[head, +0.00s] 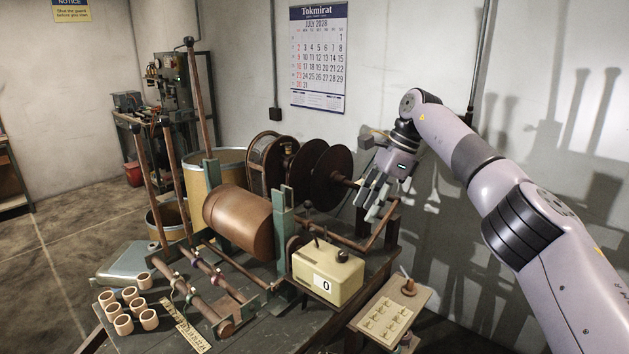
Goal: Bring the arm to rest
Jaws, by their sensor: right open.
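My right arm reaches in from the right of the head view. Its gripper (371,203) hangs fingers down at the right end of the winding machine, in front of the dark reels (328,168). The gripper is open and I see nothing between its fingers. Whether it touches the machine's frame behind it, I cannot tell. My left gripper is not in view.
A brown drum (238,222) and a cream counter box (328,270) showing 0 stand on the bench. Several small cores (124,324) sit at the front left. A small side board (392,310) stands at the lower right. A calendar (318,58) hangs on the wall.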

